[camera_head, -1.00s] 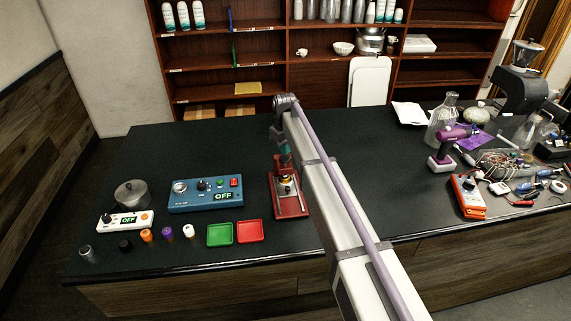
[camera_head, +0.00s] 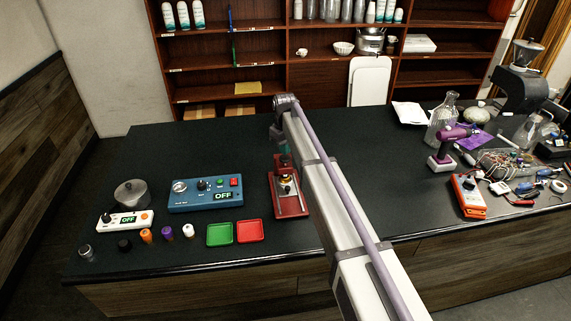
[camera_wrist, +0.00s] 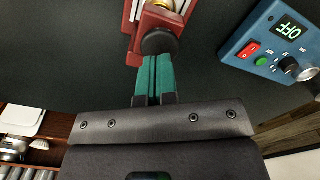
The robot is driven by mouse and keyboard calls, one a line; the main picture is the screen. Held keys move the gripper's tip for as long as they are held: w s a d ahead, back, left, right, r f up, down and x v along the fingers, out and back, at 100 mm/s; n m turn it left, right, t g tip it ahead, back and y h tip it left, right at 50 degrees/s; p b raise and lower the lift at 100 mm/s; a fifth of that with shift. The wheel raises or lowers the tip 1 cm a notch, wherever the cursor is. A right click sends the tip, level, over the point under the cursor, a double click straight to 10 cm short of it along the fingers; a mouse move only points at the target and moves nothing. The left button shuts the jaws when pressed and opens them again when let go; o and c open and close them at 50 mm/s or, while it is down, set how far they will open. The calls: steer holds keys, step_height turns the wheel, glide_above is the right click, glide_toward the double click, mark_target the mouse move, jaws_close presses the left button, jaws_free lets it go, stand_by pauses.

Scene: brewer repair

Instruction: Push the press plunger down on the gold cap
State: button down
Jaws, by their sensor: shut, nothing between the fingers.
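The red press (camera_head: 290,200) stands on the dark counter just left of my arm, and part of it shows at the top of the wrist view (camera_wrist: 133,28). Its black round plunger knob (camera_wrist: 160,42) is right at the tips of my gripper (camera_wrist: 155,58). The teal fingers are shut and empty; whether they touch the knob is unclear. A gold part, seemingly the gold cap (camera_wrist: 164,3), is cut off at the top edge of the wrist view. In the head view my gripper (camera_head: 286,148) is behind the press, partly hidden by my arm.
A blue control box (camera_head: 205,195) reading OFF stands left of the press. A green tray (camera_head: 220,234) and a red tray (camera_head: 250,231) lie in front. Small knobs line the left front edge. Tools and glassware crowd the right; the counter behind the press is clear.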

mark_target(285, 157)
steer(key=shift+f+b, duration=1)
steer(key=shift+f, duration=0.15)
steer(key=shift+f+b, duration=0.55)
steer(key=shift+r, duration=0.2)
step_height(285, 157, up, 5)
steer(key=p, duration=0.5)
step_height(285, 157, up, 6)
steer(key=p, duration=0.6)
stand_by(0.8)
